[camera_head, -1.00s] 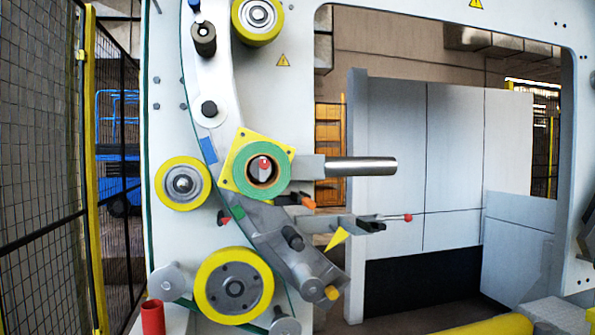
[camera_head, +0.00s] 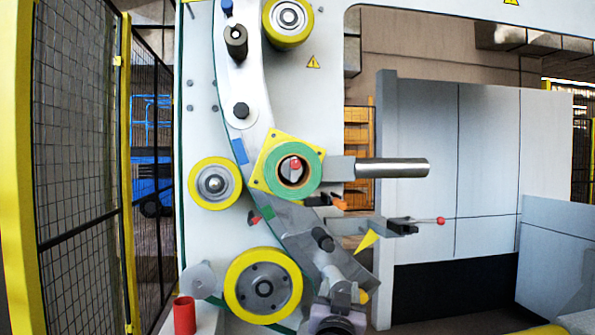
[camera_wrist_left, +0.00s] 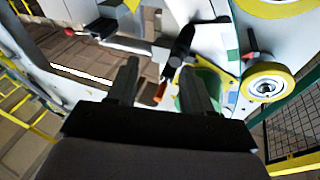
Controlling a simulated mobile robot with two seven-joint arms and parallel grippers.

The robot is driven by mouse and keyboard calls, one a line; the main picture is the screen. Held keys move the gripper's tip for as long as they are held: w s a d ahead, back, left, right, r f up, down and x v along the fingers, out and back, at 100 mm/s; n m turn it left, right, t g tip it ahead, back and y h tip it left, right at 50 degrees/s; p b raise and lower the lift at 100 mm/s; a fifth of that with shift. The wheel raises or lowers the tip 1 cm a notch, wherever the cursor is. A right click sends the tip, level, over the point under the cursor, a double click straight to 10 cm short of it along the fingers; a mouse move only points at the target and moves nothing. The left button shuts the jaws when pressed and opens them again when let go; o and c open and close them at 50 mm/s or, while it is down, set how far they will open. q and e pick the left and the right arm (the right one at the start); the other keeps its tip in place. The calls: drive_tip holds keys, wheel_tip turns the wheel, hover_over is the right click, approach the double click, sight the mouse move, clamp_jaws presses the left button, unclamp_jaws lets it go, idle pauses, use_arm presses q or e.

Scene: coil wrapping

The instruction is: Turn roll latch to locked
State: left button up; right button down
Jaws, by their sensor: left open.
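A green roll ring (camera_head: 314,172) sits on a yellow square plate (camera_head: 259,182) on the machine's front. A red-tipped part (camera_head: 296,163) shows inside the ring's hole and looks like the roll latch, but I cannot tell its setting. My left gripper (camera_head: 340,287) shows small at the bottom of the head view, below the ring and apart from it. In the left wrist view its two fingers (camera_wrist_left: 160,82) are spread with nothing held between them. There the green ring (camera_wrist_left: 210,86) is partly hidden behind the right finger. My right gripper is not in view.
A metal bar (camera_head: 392,168) sticks out right of the ring. Yellow-rimmed wheels (camera_head: 216,184) surround the curved plate. A red cup (camera_head: 184,316) stands low left. A mesh fence (camera_head: 80,150) borders the left.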

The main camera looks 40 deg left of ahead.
use_arm(q)
drive_tip(key=a+r+n+g+y, duration=0.1)
drive_tip(key=a+r+n+y, duration=0.1)
drive_tip(key=r, duration=0.4)
drive_tip(key=a+r+n+g+y, duration=0.1)
drive_tip(key=a+r+n+y, duration=0.15)
drive_tip(key=r, duration=0.45)
drive_tip(key=n+g+y, duration=0.3)
drive_tip(key=n, duration=0.1)
approach(296, 166)
drive_tip(key=w+a, duration=0.1)
drive_tip(key=a, duration=0.1)
drive_tip(key=p+x, duration=0.1)
drive_tip(key=x, duration=0.4)
drive_tip(key=shift+d+r+p, duration=0.2)
drive_tip(key=shift+r+p, duration=0.15)
drive_tip(key=shift+r, duration=0.05)
drive_tip(key=shift+x, duration=0.9)
drive_tip(key=shift+w+f, duration=0.1)
drive_tip(key=shift+p, duration=0.3)
clamp_jaws()
